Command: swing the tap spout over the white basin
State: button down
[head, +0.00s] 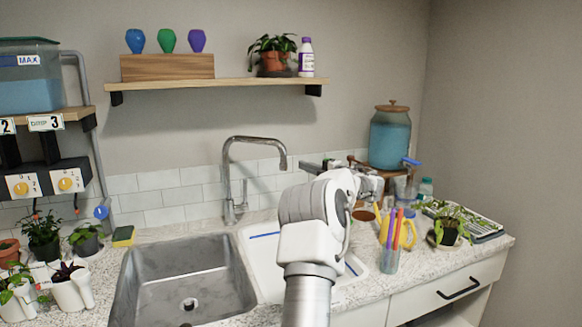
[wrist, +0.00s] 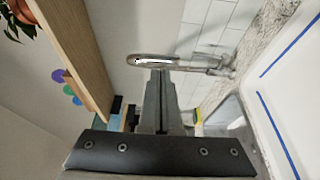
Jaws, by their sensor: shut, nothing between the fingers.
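The chrome tap (head: 231,180) stands behind the sinks at the back wall. Its arched spout (head: 262,140) points right, its tip above the back of the white basin (head: 262,258). The basin has blue lines and is partly hidden by my arm. My gripper (head: 305,165) is just right of the spout tip. In the wrist view, my gripper (wrist: 160,76) is shut and empty, its fingertips close to the chrome spout (wrist: 150,61). I cannot tell whether they touch. The white basin also shows in the wrist view (wrist: 283,95).
A grey sink (head: 160,262) lies left of the white basin. A wall shelf (head: 220,82) with vases and a plant is above. A jar of pens (head: 390,262), a potted plant (head: 447,232) and a blue-filled dispenser (head: 389,140) crowd the right counter.

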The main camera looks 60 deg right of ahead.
jog(key=shift+s+d, duration=1.2)
jog(key=shift+s, duration=0.1)
